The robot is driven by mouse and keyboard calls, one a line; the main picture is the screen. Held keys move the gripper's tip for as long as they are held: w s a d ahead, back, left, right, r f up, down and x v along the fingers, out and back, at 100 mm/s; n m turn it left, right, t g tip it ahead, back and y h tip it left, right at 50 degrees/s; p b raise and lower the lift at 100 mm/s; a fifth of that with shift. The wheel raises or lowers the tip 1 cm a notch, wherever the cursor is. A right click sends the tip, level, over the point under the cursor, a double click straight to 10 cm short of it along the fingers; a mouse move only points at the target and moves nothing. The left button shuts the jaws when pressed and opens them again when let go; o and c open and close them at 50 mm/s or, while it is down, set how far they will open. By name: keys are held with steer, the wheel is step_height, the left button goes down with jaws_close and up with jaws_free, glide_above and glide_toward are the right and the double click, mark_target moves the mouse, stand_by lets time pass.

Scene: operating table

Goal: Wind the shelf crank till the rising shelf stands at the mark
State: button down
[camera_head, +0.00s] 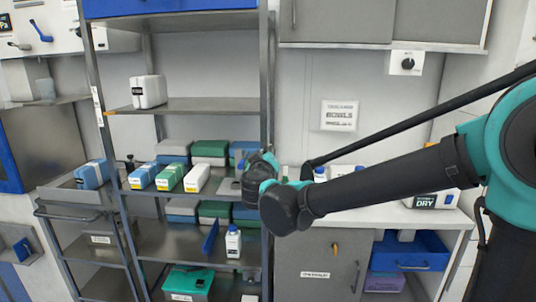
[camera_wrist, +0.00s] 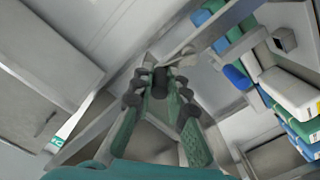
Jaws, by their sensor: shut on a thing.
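The metal shelf rack stands left of centre in the head view. Its upper shelf (camera_head: 205,105) carries a white container (camera_head: 148,92); an orange pointer (camera_head: 109,113) shows at its left front corner. A pale label strip (camera_head: 97,106) is on the left post beside that corner; I cannot read its marks. My gripper (camera_head: 255,168) is at the rack's right post, partly hidden by my wrist. In the wrist view my gripper (camera_wrist: 161,74) is shut on a dark crank knob (camera_wrist: 160,88), with a finger on each side. A grey crank arm seems to run off behind it.
Blue, green and white boxes (camera_head: 170,178) stand on the middle shelf close to my gripper's left. A white bottle (camera_head: 233,243) stands lower down. A counter with an open blue drawer (camera_head: 412,250) lies under my arm to the right.

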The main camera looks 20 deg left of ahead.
steer(key=shift+s+a+f+n, duration=0.2)
steer(key=shift+a+n, duration=0.6)
steer(key=shift+n, duration=1.6)
steer(key=shift+s+a+f+n, duration=0.25)
steer(key=shift+a+n, duration=0.6)
steer(key=shift+n, duration=1.55)
steer(key=shift+s+a+f+n, duration=0.2)
steer(key=shift+a+n, duration=0.6)
steer(key=shift+n, duration=1.6)
steer(key=c, duration=1.5)
jaws_free()
steer(key=shift+s, duration=0.1)
steer(key=v, duration=1.1)
steer(key=shift+s+d, duration=0.2)
steer(key=shift+s, duration=0.15)
